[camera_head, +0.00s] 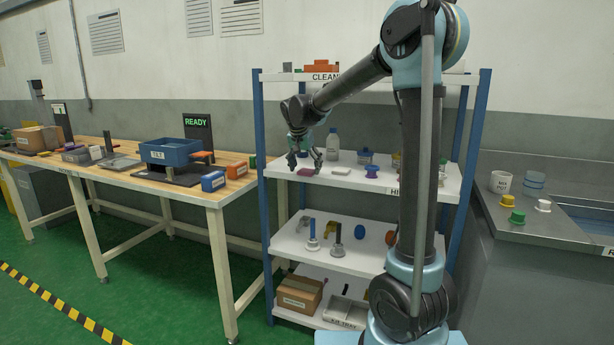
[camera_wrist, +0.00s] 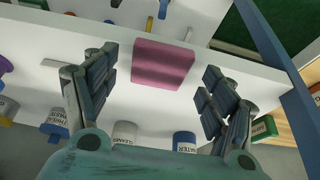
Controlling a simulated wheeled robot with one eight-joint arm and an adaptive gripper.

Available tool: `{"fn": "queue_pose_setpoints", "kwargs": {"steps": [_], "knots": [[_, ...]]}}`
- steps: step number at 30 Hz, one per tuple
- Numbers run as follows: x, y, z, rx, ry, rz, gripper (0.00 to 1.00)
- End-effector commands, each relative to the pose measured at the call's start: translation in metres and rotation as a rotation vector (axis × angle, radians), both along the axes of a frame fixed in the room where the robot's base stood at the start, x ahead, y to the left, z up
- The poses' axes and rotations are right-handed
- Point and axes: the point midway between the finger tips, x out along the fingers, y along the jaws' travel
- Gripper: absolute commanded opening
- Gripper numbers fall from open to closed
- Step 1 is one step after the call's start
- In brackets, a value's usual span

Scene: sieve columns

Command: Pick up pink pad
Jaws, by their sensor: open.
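My gripper (camera_head: 306,164) hangs just above the pad in the head view. In the wrist view my gripper (camera_wrist: 162,85) is open and empty, one finger on each side of the pad's line, with gaps at both sides. I cannot tell the exact height between the fingertips and the pad.
A white pad (camera_head: 341,171) lies right of the pink one. A bottle (camera_head: 332,146) and several lidded jars stand on the same shelf. The blue rack post (camera_wrist: 275,45) is close to my gripper's right in the wrist view. A workbench (camera_head: 190,190) stands to the left.

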Motion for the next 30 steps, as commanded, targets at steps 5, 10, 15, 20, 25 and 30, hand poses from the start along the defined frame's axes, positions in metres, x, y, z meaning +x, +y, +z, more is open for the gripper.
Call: {"fn": "queue_pose_setpoints", "kwargs": {"steps": [5, 10, 15, 20, 25, 30], "knots": [[0.0031, -0.0013, -0.0086, 0.000, 0.000, 0.000, 0.77], [0.0031, -0.0013, -0.0086, 0.000, 0.000, 0.000, 0.77], [0.0030, -0.0013, -0.0085, 0.000, 0.000, 0.000, 0.53], [0.0032, -0.0012, -0.0084, 0.000, 0.000, 0.000, 0.43], [0.0032, -0.0011, -0.0084, 0.000, 0.000, 0.000, 0.43], [0.0033, -0.0010, -0.0043, 0.000, 0.000, 0.000, 0.43]]}}
